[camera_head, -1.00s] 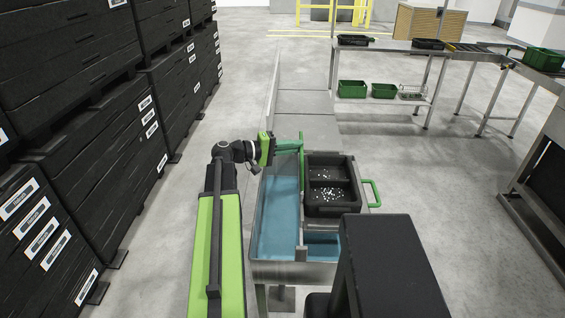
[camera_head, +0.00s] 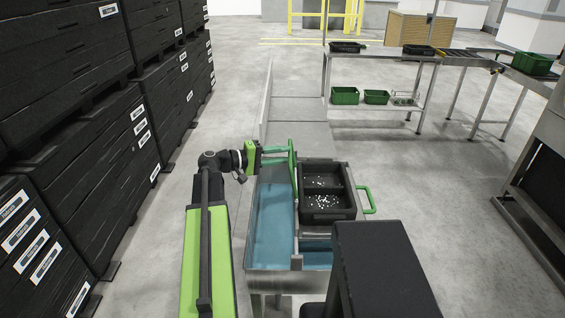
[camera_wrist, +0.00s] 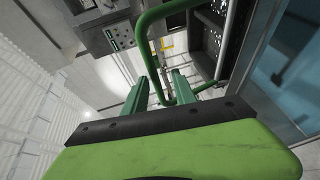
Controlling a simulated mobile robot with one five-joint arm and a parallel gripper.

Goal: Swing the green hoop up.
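The green hoop (camera_head: 292,166) is on the left side of a black tray (camera_head: 327,213). It looks upright, seen nearly edge-on, and its top stands above the tray rim. My gripper (camera_head: 276,154) comes from the left, with its green fingers level and reaching the hoop. In the wrist view the hoop (camera_wrist: 147,52) is a bent green tube, and one of its bars runs down between my two fingers (camera_wrist: 162,92). The fingers stand apart on either side of it. Whether either touches it is hard to tell.
The tray holds small white pieces and sits over a metal trough (camera_head: 285,272) with blue water. A second green handle (camera_head: 368,200) sticks out on the tray's right. Black crates (camera_head: 125,130) are stacked along the left. A metal table (camera_head: 385,55) stands at the back.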

